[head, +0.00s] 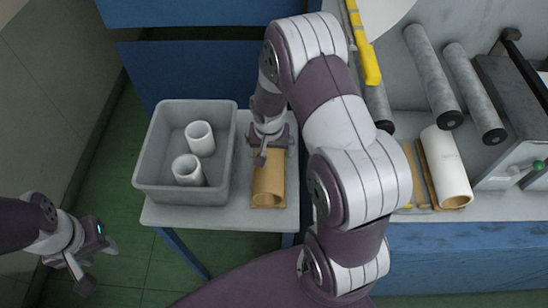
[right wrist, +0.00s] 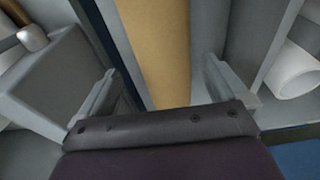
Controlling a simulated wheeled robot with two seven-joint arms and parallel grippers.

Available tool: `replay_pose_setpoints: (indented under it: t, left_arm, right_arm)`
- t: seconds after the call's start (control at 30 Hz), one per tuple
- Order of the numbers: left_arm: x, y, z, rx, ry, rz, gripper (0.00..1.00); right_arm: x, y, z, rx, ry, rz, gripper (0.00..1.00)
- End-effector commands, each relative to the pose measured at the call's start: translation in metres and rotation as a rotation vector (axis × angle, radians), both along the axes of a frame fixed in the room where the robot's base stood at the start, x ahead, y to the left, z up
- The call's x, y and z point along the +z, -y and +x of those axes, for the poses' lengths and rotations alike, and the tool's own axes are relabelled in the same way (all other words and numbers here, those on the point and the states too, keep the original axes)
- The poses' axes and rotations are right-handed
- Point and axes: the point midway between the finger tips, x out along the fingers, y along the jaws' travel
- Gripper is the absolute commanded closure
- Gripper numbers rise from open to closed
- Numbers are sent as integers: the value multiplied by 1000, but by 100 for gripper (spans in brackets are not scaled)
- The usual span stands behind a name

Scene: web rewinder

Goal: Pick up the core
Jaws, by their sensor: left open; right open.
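The core, a tan cardboard tube (head: 268,184), lies on a small light table (head: 222,214) to the right of a grey bin. My right gripper (head: 272,150) is open over the far end of the core. In the right wrist view the core (right wrist: 160,50) runs between the two spread fingers (right wrist: 168,95), with gaps on both sides; I cannot tell how deep the fingers reach. My left gripper (head: 98,268) is open and empty above the green floor at the lower left, far from the core.
The grey bin (head: 143,165) holds two white rolls (head: 200,138) (head: 187,170), close left of my right gripper. To the right, a machine bench (head: 500,220) carries grey rollers (head: 433,75) and a white roll (head: 447,165). Blue drawers (head: 200,70) stand behind the table.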

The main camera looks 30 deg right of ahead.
Motion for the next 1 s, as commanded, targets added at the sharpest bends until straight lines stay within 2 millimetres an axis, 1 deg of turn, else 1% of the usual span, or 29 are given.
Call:
replay_pose_setpoints:
  t: [0.03, 0.1, 0.27, 0.4, 0.5, 0.6, 0.73, 0.77, 0.8, 0.87, 0.9, 1.0]
  left_arm:
    - [2, 0, 0, 0, 0, 0, 57]
    - [3, 0, 0, 0, 0, 0, 57]
    - [8, 0, 0, 0, 0, 0, 57]
    - [18, 0, 0, 0, 1, 0, 57]
    - [16, 0, 0, 0, 0, 0, 57]
    - [16, 0, 0, 0, 0, 0, 57]
    - [16, 0, 0, 0, 0, 0, 57]
    - [16, 0, 0, 0, 0, 0, 57]
    - [16, 0, 0, 0, 0, 0, 57]
    - [16, 0, 0, 0, 0, 0, 57]
    - [16, 0, 0, 0, 0, 0, 57]
    - [16, 0, 0, 0, 0, 0, 57]
  right_arm:
    - [-10, 1, 0, 0, -3, 1, 0]
    - [-22, 2, 2, 1, -2, 1, 0]
    - [-39, 4, 7, 2, -2, 1, 0]
    - [-63, 8, 16, 2, -3, 1, 0]
    - [-79, 9, 18, 2, 0, 1, 0]
    - [-83, 9, 19, 3, 3, 0, 0]
    - [-83, 9, 19, 3, 3, 0, 0]
    - [-83, 9, 19, 3, 2, 1, 3]
    - [-83, 9, 19, 3, 2, 1, 16]
    - [-83, 9, 19, 3, 2, 1, 36]
    - [-83, 9, 19, 3, 2, 1, 43]
    - [-83, 9, 19, 3, 3, 0, 44]
